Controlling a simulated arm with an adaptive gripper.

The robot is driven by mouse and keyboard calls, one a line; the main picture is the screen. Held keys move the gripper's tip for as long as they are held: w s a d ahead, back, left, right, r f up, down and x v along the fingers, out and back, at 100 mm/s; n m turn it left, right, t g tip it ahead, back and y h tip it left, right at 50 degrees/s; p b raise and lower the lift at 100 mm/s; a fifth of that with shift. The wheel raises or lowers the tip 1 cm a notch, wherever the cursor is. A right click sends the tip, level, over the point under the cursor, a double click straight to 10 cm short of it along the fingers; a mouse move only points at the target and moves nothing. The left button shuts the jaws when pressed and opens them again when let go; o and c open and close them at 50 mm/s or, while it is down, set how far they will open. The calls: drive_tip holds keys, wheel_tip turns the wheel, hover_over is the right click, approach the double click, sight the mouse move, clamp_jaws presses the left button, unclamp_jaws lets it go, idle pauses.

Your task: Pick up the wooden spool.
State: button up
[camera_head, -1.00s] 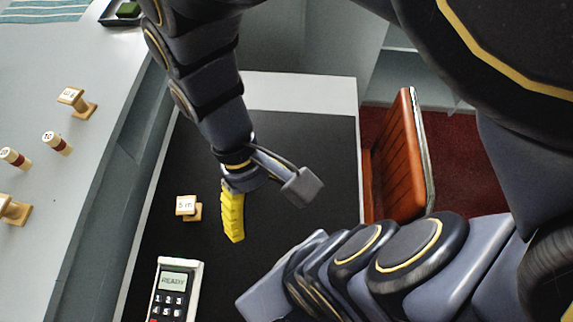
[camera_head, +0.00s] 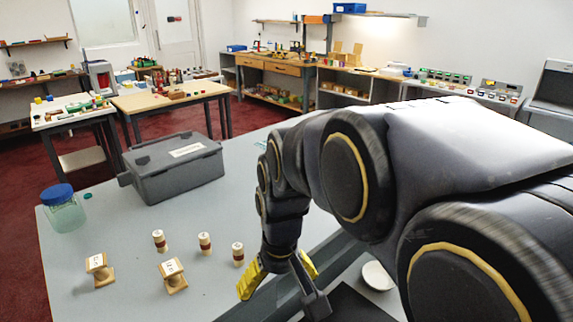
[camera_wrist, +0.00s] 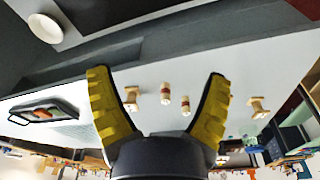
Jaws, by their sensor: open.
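Two wooden spool-shaped pieces with wide ends and lettered white faces, the left one (camera_head: 100,269) and the right one (camera_head: 173,277), stand on the grey counter at the lower left in the head view. In the wrist view, similar wooden pieces show at left (camera_wrist: 131,98) and right (camera_wrist: 257,107). My gripper (camera_head: 280,277) is open over the counter's near edge, right of these pieces. Its yellow fingers (camera_wrist: 158,76) are spread wide in the wrist view, with nothing held between them. The lettering is too small to read surely.
A grey lidded box (camera_head: 175,170) and a blue-lidded jar (camera_head: 63,211) stand farther back. A white round dish (camera_head: 378,276) lies right of my gripper. Open counter lies around the cylinders.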

sight(173, 269)
drive_tip(key=w+a+f+n, duration=0.1)
drive_tip(key=w+a+f, duration=0.1)
drive_tip(key=a, duration=0.5)
drive_tip(key=w+a+f+n+t+y, duration=0.1)
drive_tip(key=w+a, duration=0.2)
drive_tip(key=a, duration=0.3)
drive_tip(key=w+a+f+n+y, duration=0.1)
drive_tip(key=w+a+f, duration=0.1)
drive_tip(key=a, duration=0.5)
drive_tip(key=shift+w+a+f+n+t, duration=0.2)
drive_tip(key=shift+w, duration=0.2)
drive_tip(key=shift+w+a+f+n+t, duration=0.15)
drive_tip(key=shift+w+n+t, duration=0.05)
drive_tip(key=shift+w, duration=0.2)
drive_tip(key=x, duration=0.2)
drive_tip(key=shift+a+f, duration=0.2)
drive_tip(key=shift+a, duration=0.05)
drive_tip(key=shift+a+x, duration=0.15)
drive_tip(key=shift+x, duration=1.25)
drive_tip(key=shift+a+x, duration=0.1)
drive_tip(key=shift+x, duration=1.25)
drive_tip(key=c, duration=1.2)
